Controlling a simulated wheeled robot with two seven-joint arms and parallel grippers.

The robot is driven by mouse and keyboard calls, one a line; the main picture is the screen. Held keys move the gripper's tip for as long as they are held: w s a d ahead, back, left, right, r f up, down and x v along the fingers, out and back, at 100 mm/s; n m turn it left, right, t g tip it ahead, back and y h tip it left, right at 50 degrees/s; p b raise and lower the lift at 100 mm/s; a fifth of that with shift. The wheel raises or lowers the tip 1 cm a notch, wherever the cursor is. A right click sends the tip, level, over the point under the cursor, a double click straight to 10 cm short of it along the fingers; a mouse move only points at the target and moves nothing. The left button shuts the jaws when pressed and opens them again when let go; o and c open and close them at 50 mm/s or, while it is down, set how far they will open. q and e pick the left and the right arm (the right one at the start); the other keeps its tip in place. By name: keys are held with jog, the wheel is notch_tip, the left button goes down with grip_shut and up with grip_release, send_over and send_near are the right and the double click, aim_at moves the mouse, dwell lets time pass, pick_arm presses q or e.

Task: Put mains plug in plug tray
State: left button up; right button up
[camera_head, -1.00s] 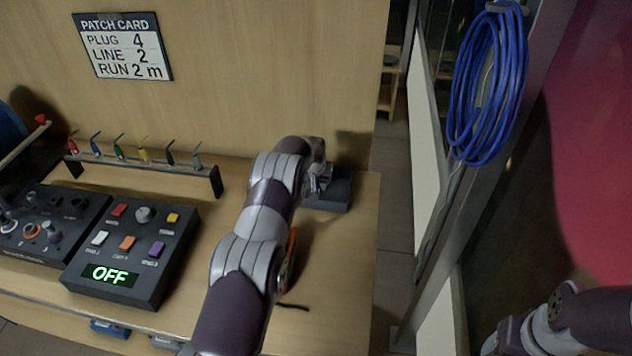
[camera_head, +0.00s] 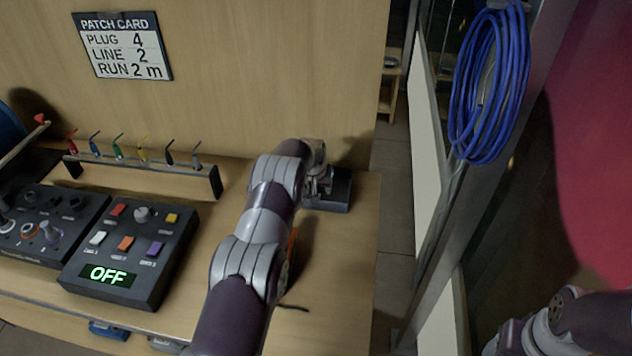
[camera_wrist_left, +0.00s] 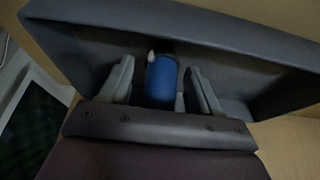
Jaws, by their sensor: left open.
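The plug tray is a dark, shallow open box (camera_head: 341,195) at the back right of the desk; in the left wrist view its grey wall (camera_wrist_left: 60,45) fills the upper part. The mains plug shows as a blue rounded body (camera_wrist_left: 161,82) with a small pale tip, inside the tray's outline. My left gripper (camera_wrist_left: 161,65) is open, one finger on each side of the plug, with a small gap at the left finger. In the head view my left gripper (camera_head: 320,184) is over the tray's left part, and the plug is hidden there. My right gripper is out of view.
A control box reading OFF (camera_head: 133,255) and a rack of several coloured leads (camera_head: 140,162) stand left of my left arm. A dark cord end (camera_head: 293,307) lies on the desk. A blue cable coil (camera_head: 490,85) hangs at right.

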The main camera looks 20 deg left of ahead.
pick_arm(q)
jog(key=shift+r+p, duration=0.65)
jog(key=shift+r, duration=0.1)
jog(key=shift+s+r, duration=0.1)
jog(key=shift+r, duration=0.25)
jog(key=b+v, duration=0.2)
jog(key=v, duration=0.8)
jog(key=s+d+r+m+g, duration=0.1)
jog(key=s+d, duration=0.3)
jog(key=s, duration=0.7)
jog(key=s+d+r+m+g, duration=0.1)
jog(key=s+d, duration=0.4)
jog(key=s, duration=0.7)
jog(key=s+d+r+m+g+h, duration=0.1)
jog(key=s+d+r, duration=0.2)
jog(key=s, duration=0.8)
jog(key=shift+s+d, duration=0.3)
jog(key=shift+d, duration=0.6)
jog(key=shift+s, duration=0.1)
